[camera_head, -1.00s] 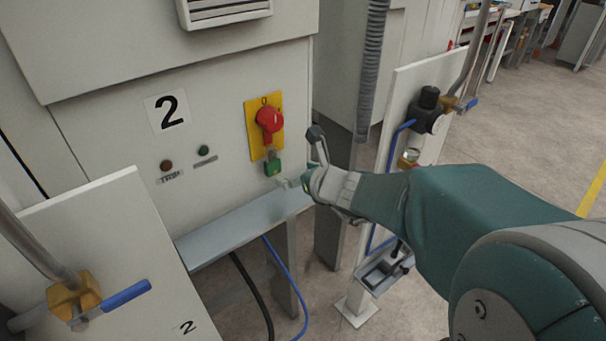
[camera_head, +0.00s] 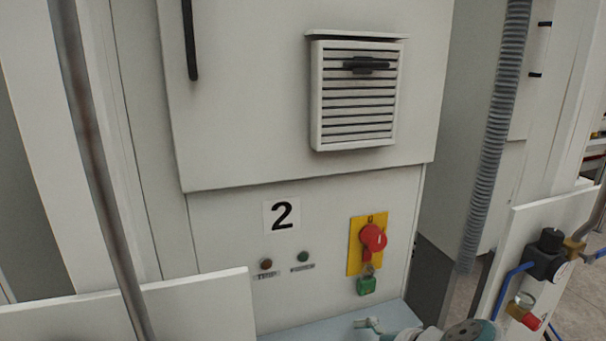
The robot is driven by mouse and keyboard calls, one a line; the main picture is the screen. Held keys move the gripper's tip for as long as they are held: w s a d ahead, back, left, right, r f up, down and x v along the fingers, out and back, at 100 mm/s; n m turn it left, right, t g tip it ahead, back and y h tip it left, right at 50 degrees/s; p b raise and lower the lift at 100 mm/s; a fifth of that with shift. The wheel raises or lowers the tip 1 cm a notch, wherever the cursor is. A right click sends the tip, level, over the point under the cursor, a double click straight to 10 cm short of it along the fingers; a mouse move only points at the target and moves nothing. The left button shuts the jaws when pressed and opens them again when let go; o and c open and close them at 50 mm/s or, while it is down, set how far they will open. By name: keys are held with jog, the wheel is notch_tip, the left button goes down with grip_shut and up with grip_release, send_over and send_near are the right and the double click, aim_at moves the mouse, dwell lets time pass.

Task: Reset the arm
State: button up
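My gripper (camera_head: 418,333) shows only in part at the bottom edge of the head view, below the red rotary switch (camera_head: 372,238). A small pale green piece (camera_head: 367,323) sticks out to its left; I cannot tell whether it is a fingertip. Most of the gripper and my arm are cut off by the frame, so its opening is hidden. The switch sits on a yellow plate (camera_head: 355,262), with a green padlock (camera_head: 367,285) hanging under it. The gripper appears apart from both.
The cabinet marked 2 (camera_head: 282,216) fills the middle, with a louvred vent (camera_head: 357,95) and two small buttons (camera_head: 284,260). A grey corrugated hose (camera_head: 490,150) runs down at right. White panels stand low left (camera_head: 200,305) and at right, the latter with a black pneumatic regulator (camera_head: 547,254).

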jog(key=s+d+n+g+h, duration=0.2)
jog(key=s+d+n+h, duration=0.3)
jog(key=s+n, duration=0.4)
jog(key=n+h, duration=0.1)
jog(key=n, duration=0.4)
jog(key=shift+d+n, duration=0.3)
jog(key=shift+d, duration=0.1)
